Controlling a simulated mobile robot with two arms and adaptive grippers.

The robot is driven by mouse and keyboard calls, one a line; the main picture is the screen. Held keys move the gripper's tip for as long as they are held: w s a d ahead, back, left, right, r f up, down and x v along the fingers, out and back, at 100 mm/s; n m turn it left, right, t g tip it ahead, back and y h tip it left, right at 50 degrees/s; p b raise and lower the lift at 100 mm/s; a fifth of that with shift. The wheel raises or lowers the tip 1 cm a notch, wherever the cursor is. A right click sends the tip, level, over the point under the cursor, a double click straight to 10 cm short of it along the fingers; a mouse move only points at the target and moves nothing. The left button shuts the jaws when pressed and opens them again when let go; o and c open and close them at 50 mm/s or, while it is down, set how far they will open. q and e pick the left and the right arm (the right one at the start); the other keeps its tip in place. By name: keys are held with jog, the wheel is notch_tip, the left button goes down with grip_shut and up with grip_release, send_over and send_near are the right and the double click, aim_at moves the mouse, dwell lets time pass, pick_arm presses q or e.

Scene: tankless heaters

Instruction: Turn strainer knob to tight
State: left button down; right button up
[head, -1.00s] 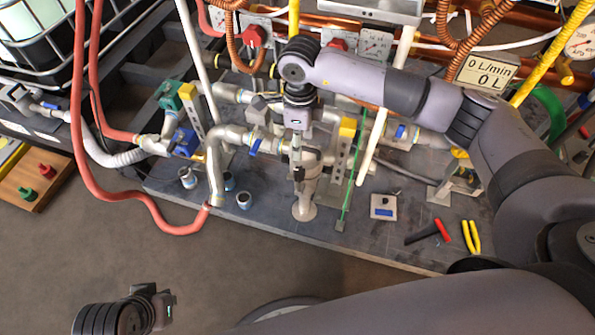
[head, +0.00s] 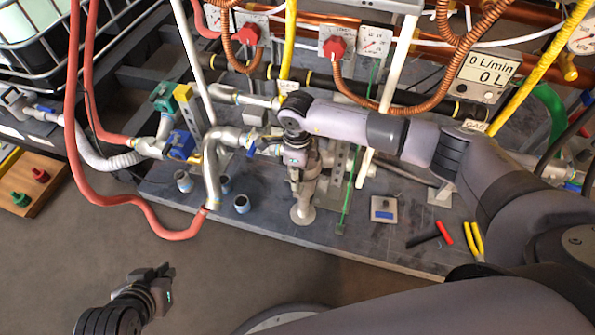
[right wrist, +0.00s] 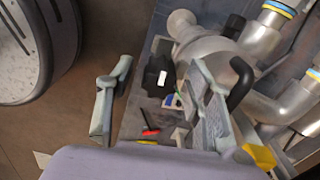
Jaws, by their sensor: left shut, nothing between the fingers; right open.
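The silver strainer (head: 303,206) stands at the middle of the grey platform in the head view, with a round flared lower end. The right wrist view shows a silver body (right wrist: 207,48) with a rounded end, just past my fingers. A black curved handle (right wrist: 240,85) is beside the right-hand finger. My left gripper (head: 163,283) is shut and empty over the floor at lower left.
Silver pipes with a blue-handled valve (head: 251,149) run left of the strainer. A green rod (head: 345,205) stands close on its right. A small grey box (head: 383,209), a red-and-black tool (head: 430,237) and yellow pliers (head: 474,239) lie further right. A red hose (head: 110,209) loops at left.

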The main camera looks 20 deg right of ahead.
jog(key=shift+c, duration=0.6)
grip_shut()
